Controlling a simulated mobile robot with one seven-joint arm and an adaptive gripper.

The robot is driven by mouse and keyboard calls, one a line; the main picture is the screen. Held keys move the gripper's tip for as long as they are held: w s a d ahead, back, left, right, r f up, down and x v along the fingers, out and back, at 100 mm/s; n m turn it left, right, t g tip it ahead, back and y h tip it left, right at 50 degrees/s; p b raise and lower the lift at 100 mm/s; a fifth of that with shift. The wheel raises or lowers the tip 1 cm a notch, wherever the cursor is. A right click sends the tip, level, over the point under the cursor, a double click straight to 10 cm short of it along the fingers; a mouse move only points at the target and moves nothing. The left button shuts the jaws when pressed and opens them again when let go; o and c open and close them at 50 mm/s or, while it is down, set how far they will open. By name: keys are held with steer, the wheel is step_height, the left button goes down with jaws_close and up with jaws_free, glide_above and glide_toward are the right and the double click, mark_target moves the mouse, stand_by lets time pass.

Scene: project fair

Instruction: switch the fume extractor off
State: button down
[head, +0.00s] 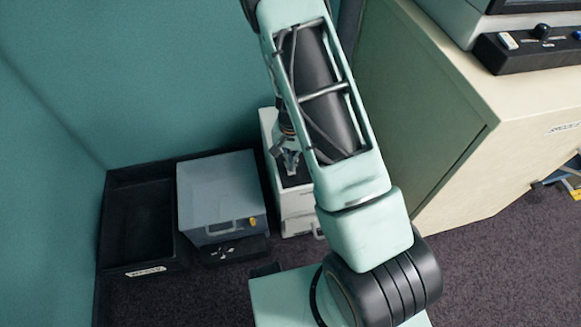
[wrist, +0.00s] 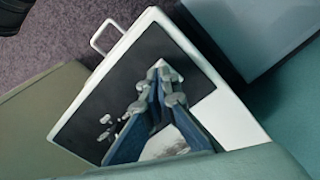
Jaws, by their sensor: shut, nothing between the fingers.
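A white box with a black top panel and a front handle stands on the floor by the teal wall, partly behind my arm; I take it for the fume extractor (head: 298,205). In the wrist view the fume extractor (wrist: 228,118) fills the middle, its wire handle at the upper left. My gripper (head: 289,160) points down over its black top. In the wrist view my gripper (wrist: 162,72) has its blue fingers together at the tips, with nothing between them. Small pale shapes show on the panel beside the fingers. The fingers hide part of the panel, and I cannot tell the switch position.
A grey box (head: 218,187) with a yellow knob stands left of the white box. A black open tray (head: 136,226) lies farther left. A cream cabinet (head: 480,160) stands at right, with a black control box (head: 530,50) on top. Dark carpet in front is partly free.

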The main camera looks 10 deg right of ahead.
steer(key=shift+f+b, duration=0.85)
steer(key=shift+f, duration=0.25)
stand_by(0.3)
steer(key=shift+r+p, duration=2.7)
steer(key=shift+r, duration=0.85)
